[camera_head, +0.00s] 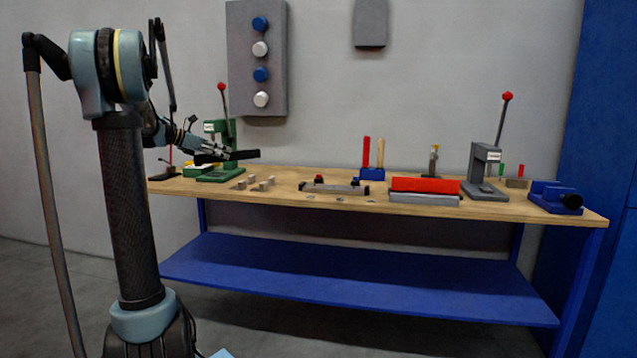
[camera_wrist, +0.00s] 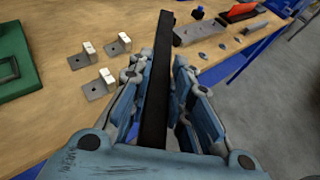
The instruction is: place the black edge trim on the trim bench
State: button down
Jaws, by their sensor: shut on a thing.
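My gripper (camera_wrist: 160,95) is shut on the black edge trim (camera_wrist: 157,85), a long straight black bar that runs lengthwise between the fingers in the wrist view. In the head view my gripper (camera_head: 212,153) holds the trim (camera_head: 243,155) roughly level above the left part of the wooden-topped trim bench (camera_head: 310,208). The trim is apart from the bench top. Part of the trim is hidden between the fingers.
Several small metal brackets (camera_head: 253,183) stand on the bench below the trim. A green press (camera_head: 222,160) is close by. A grey fixture (camera_head: 335,188), a red block (camera_head: 425,185), a grey press (camera_head: 484,170) and a blue vise (camera_head: 556,197) stand further right.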

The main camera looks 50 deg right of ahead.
aim_at(349, 184)
jog(key=z, duration=0.25)
jog(key=i, duration=0.9)
jog(key=z, duration=1.05)
jog(key=i, duration=0.55)
jog(key=z, duration=0.35)
